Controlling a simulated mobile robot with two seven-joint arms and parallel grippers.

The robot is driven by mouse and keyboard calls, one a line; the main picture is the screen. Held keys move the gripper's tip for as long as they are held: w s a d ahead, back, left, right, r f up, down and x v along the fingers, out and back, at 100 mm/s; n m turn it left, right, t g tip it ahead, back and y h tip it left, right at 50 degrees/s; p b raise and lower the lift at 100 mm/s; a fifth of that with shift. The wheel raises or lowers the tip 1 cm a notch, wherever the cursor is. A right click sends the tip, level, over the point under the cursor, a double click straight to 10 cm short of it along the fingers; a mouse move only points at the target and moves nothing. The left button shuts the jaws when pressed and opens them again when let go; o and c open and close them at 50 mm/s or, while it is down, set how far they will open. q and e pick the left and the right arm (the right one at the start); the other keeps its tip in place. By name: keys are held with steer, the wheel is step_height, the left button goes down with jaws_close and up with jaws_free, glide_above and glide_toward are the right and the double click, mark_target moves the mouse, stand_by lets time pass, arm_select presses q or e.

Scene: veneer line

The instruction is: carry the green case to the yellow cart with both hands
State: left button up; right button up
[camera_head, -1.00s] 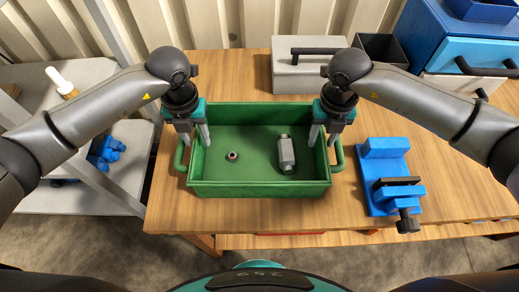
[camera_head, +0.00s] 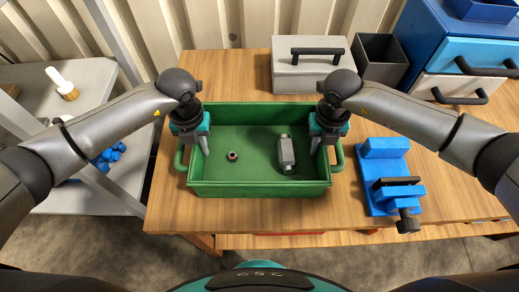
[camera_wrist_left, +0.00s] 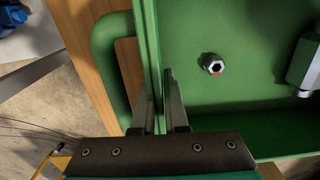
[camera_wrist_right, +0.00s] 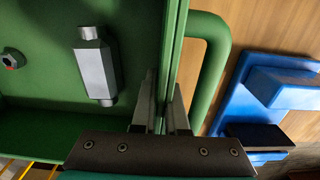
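The green case (camera_head: 260,190) sits upright on the wooden table, open at the top. A dark nut with a red mark (camera_head: 232,156) and a grey metal block with round ends (camera_head: 286,154) lie in it. My left gripper (camera_head: 198,150) is down at its left wall, one finger inside and one outside, shut on the wall beside the handle (camera_wrist_left: 108,70). My right gripper (camera_head: 320,148) is shut on the right wall the same way, beside the other handle (camera_wrist_right: 212,65). The yellow cart cannot be made out in the head view.
A blue vise (camera_head: 385,175) stands close to the right of the case. Behind are a grey lidded box (camera_head: 300,75), a dark open bin (camera_head: 380,60) and a blue drawer cabinet (camera_head: 425,45). A grey shelf (camera_head: 75,200) stands at the left, apart from the table.

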arm_select(q)
jaws_close()
arm_select(e)
jaws_close()
arm_select(q)
steer(key=shift+w+r, duration=0.1)
arm_select(e)
steer(key=shift+w+r, duration=0.1)
stand_by(0.6)
steer(key=shift+r, duration=0.1)
